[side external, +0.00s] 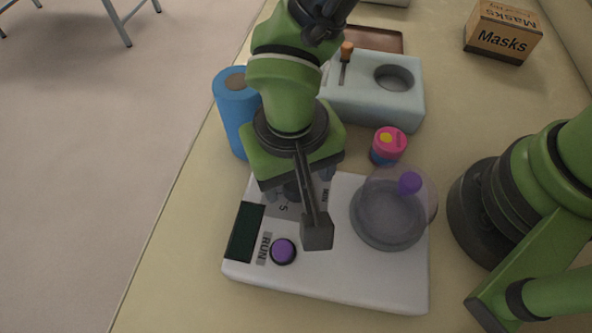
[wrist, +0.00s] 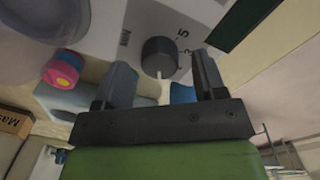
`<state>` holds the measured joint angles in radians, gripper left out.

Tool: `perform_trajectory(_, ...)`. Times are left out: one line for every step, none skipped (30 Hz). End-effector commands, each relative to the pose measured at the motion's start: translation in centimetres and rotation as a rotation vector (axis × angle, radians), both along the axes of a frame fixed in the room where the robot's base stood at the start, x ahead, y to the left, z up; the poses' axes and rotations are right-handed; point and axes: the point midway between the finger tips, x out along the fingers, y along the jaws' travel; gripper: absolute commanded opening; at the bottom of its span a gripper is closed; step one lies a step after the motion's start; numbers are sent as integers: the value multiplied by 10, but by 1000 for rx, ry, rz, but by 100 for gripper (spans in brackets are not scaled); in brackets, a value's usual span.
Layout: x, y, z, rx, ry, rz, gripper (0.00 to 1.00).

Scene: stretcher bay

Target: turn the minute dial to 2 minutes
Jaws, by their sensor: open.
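The minute dial (wrist: 160,57) is a dark grey round knob with a white pointer mark, on the white machine (side external: 330,285). The wrist view shows the letters MIN and a 5 printed beside it. In the side view the dial is hidden behind my gripper. My gripper (wrist: 160,66) is open, its two fingers either side of the dial, with visible gaps; I cannot tell whether the tips are level with it. In the side view my gripper (side external: 309,186) is low over the machine. A dark display (side external: 246,232) and a purple RUN button (side external: 283,251) sit at the machine's left.
A clear lid with a purple knob (side external: 410,182) covers the round well on the machine's right. Behind stand a blue cylinder (side external: 234,115), a pink-topped jar (side external: 389,146), a pale device (side external: 400,105) with an orange-tipped lever and a Masks box (side external: 503,35).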

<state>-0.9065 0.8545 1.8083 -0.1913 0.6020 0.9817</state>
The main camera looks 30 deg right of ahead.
Motion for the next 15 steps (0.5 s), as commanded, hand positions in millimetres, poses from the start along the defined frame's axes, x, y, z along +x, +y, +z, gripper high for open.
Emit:
perform_trajectory(0,0,-4,0,0,0,64)
perform_trajectory(0,0,-6,0,0,0,64)
perform_trajectory(0,-1,-8,0,1,0,64)
perform_trajectory(0,-1,-9,0,0,0,64)
perform_trajectory(0,-1,-9,1,0,0,64)
perform_trajectory(0,0,-10,1,0,0,64)
perform_trajectory(0,0,-10,2,0,0,64)
perform_trajectory(0,0,-10,2,0,0,64)
perform_trajectory(0,0,-9,2,0,0,64)
perform_trajectory(0,0,-9,2,0,0,64)
perform_trajectory(0,0,-9,2,0,0,64)
perform_trajectory(0,0,-9,2,0,0,62)
perform_trajectory(0,0,-9,2,0,0,55)
perform_trajectory(0,0,-9,2,0,0,48)
perform_trajectory(0,0,-9,2,0,0,39)
